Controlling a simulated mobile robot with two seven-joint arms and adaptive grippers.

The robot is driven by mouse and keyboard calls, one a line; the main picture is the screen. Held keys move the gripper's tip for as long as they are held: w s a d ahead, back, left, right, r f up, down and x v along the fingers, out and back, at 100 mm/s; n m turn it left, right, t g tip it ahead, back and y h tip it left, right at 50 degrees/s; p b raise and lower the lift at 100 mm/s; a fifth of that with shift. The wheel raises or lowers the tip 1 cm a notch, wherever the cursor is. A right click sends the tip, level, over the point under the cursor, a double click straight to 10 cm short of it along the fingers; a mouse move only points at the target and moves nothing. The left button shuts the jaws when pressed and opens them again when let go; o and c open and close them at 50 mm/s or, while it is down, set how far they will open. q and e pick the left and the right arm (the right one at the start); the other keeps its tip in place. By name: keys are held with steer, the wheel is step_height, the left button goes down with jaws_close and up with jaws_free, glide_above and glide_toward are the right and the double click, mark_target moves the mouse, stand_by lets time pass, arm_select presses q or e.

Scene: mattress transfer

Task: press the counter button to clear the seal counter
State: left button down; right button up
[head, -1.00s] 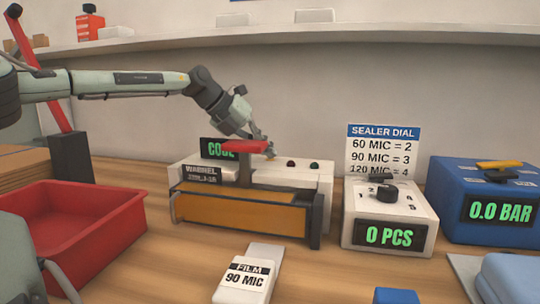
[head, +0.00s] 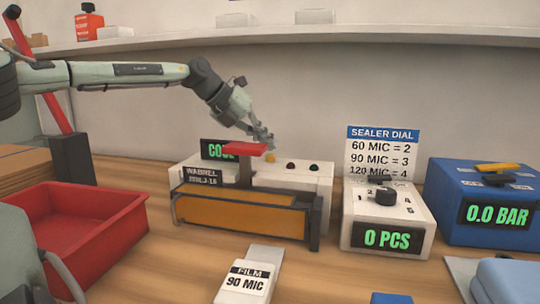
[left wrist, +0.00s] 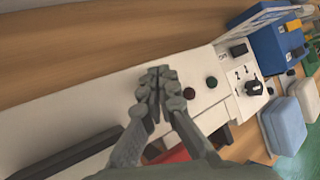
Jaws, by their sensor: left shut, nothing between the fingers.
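The sealer (head: 322,180) is a white machine with an amber front panel and a red-topped handle. A yellow button (head: 270,157), a green button (head: 291,164) and a dark red button (head: 314,166) sit on its top. The counter display (head: 388,238) on a white dial box reads 0 PCS. My left gripper (head: 268,139) is shut and empty, just above the yellow button with a small gap. In the left wrist view its fingertips (left wrist: 158,78) are together, left of the green button (left wrist: 189,93); the yellow button is hidden there. My right gripper is not in view.
A red bin (head: 133,235) stands at left. A film box (head: 246,281) marked 90 MIC lies in front. A blue box (head: 485,227) reading 0.0 BAR stands at right. The sealer's red handle top (head: 249,149) is close to my left gripper.

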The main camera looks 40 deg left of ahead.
mark_target(267, 156)
arm_select(q)
steer(key=shift+r+p, duration=2.1)
steer(key=shift+r, duration=0.5)
steer(key=shift+f, duration=0.15)
